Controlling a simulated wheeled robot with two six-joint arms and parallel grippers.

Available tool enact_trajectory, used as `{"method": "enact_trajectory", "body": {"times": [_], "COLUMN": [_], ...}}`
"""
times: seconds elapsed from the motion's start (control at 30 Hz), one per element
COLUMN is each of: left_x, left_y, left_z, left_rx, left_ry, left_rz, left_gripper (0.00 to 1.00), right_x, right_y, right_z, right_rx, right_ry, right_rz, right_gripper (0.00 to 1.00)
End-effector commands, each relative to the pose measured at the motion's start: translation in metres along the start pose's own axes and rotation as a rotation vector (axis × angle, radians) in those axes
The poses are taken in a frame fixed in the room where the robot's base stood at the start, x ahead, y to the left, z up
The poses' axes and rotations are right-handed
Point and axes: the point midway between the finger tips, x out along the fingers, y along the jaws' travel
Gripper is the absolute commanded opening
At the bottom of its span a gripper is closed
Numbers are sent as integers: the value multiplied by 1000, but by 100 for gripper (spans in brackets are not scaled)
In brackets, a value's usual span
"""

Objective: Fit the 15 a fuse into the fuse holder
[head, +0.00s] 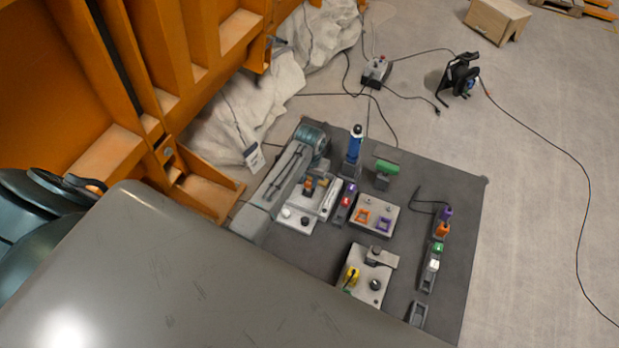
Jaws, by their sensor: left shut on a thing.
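My left arm reaches over the left part of the dark mat, with a teal wrist joint at its far end. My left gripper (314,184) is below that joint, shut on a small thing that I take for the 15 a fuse. Orange and blue spots show there, but its rating is unreadable. Directly under the gripper is a pale fixture (297,220) with a white and a dark knob. I cannot tell whether it is the fuse holder, or whether the held piece touches it. My right gripper is not in view.
A strip of coloured pieces (437,247) stands on the mat's right side. A plate with orange and purple frames (376,216), a blue upright tool (355,143), a green-topped block (386,168) and a yellow-levered fixture (374,271) stand nearby. A grey panel covers the lower left.

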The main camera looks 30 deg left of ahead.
Motion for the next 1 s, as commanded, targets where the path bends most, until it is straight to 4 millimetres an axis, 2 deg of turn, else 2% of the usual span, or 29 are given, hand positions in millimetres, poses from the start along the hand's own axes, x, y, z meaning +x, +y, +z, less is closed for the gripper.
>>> {"method": "enact_trajectory", "body": {"times": [1.0], "left_x": [0], "left_y": [0], "left_z": [0], "left_rx": [0], "left_ry": [0], "left_rz": [0], "left_gripper": [0], "right_x": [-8], "right_y": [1], "right_z": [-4], "right_rx": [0], "right_ry": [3], "right_rz": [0], "right_gripper": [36]}}
